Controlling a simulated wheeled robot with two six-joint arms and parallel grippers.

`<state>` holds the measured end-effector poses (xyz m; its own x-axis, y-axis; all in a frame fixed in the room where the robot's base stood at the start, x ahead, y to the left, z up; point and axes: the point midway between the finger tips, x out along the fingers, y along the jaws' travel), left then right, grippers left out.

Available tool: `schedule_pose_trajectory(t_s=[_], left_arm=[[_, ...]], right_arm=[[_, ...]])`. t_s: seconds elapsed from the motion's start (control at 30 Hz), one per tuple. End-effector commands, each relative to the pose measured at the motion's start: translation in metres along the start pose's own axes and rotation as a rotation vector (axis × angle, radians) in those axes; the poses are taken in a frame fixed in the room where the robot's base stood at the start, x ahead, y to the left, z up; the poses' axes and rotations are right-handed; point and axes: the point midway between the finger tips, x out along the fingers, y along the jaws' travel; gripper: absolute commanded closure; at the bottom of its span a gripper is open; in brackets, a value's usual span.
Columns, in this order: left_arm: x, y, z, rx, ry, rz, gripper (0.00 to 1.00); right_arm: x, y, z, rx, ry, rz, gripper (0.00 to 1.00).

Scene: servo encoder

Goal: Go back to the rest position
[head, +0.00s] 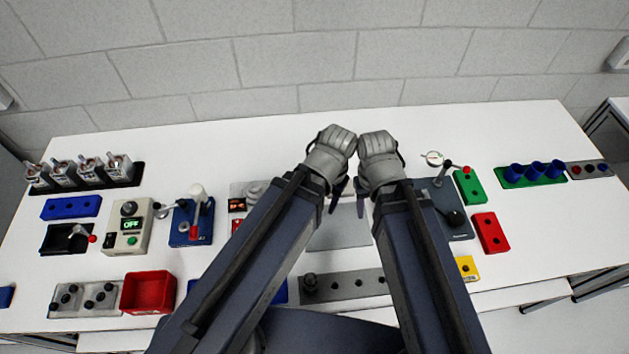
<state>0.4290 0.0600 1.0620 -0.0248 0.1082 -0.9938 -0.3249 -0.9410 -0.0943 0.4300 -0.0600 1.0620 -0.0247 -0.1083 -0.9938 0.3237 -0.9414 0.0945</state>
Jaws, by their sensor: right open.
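My two arms reach up from the bottom edge and nearly meet over the middle of the table. My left gripper (337,192) is left of centre, with its grey wrist housing (331,153) beside the right one. Its jaws are mostly hidden, so I cannot tell their state. My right gripper (362,192) is just right of it and open, with a dark finger showing. I see nothing held in the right gripper. The arms hide part of the grey plate (335,236) beneath them.
The white table (260,140) has clear room along its back. At left stand a controller box (128,228), blue lever fixture (183,237), red bin (147,292) and servo rack (112,184). At right are a dark fixture (459,232), red block (490,232) and green cup holder (515,184).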

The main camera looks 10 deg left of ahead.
Motion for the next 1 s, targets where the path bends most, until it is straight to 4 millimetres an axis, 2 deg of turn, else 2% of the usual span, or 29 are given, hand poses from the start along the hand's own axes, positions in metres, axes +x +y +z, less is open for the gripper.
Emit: schedule_pose_trajectory(t_s=[0.23, 0.33, 0.6, 0.67, 1.0], left_arm=[[0.000, 0.000, -0.001, 0.001, 0.000, 0.000, 0.48], [0.007, 0.001, -0.001, 0.000, 0.000, 0.000, 0.48], [0.057, 0.005, -0.004, 0.002, 0.000, 0.000, 0.48], [0.064, 0.006, -0.005, 0.002, 0.000, 0.000, 0.48], [0.065, 0.006, -0.005, 0.003, 0.000, 0.000, 0.48]], right_arm=[[0.000, 0.000, 0.000, 0.000, 0.000, 0.000, 0.50], [0.007, -0.001, 0.000, 0.000, 0.000, 0.000, 0.50], [0.057, -0.005, -0.003, -0.003, 0.000, 0.001, 0.50], [0.064, -0.006, -0.004, -0.003, 0.000, 0.001, 0.50], [0.065, -0.006, -0.004, -0.004, 0.000, 0.001, 0.50]])
